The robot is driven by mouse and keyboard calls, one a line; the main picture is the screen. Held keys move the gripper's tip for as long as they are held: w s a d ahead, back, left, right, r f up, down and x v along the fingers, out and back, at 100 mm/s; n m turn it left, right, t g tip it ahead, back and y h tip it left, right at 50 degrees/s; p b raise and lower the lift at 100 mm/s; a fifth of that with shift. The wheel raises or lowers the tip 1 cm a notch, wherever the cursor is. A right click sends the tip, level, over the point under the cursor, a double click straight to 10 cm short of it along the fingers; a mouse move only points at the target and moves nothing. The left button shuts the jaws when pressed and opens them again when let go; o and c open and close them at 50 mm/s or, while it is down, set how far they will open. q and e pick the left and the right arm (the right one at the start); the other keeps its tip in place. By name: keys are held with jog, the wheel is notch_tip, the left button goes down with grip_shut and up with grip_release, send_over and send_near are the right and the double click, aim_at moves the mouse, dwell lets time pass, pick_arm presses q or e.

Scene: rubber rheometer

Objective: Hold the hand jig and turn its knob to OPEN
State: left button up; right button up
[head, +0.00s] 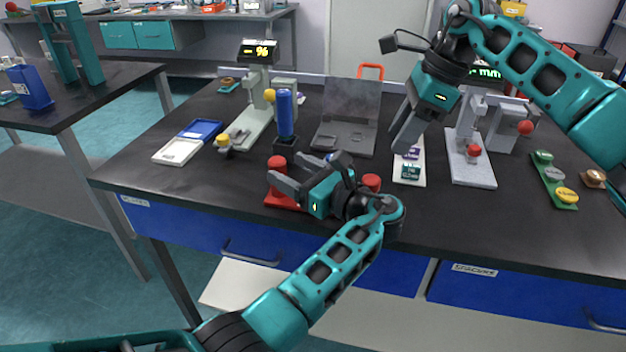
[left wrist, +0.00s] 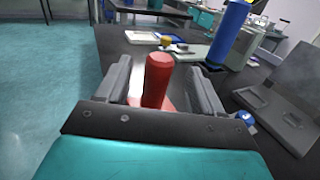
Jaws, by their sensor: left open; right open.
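A red piece with an upright round red post (head: 277,168) and a flat red base (head: 284,200) stands at the table's front; I take it for the hand jig. A second red top (head: 372,182) shows right of my left wrist. My left gripper (head: 285,170) is open, its fingers on either side of the red post, which also stands between them in the left wrist view (left wrist: 157,80). Contact cannot be told. A small blue-and-white part (left wrist: 243,121) sits nearby. No OPEN marking is readable; my gripper hides much of the piece. My right gripper (head: 403,138) is open, empty and above the table.
A blue cylinder on a black block (head: 285,142) stands just behind. A grey hinged plate (head: 346,130), a white labelled card (head: 410,172) and gauges with displays (head: 257,75) stand around. Blue and white trays (head: 178,151) lie left. The front left of the table is clear.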

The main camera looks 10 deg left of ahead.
aim_at(271, 159)
pick_arm(q)
jog(key=x, duration=0.6)
jog(key=shift+w+a, duration=0.15)
jog(key=shift+a, duration=0.05)
jog(key=shift+c, duration=0.5)
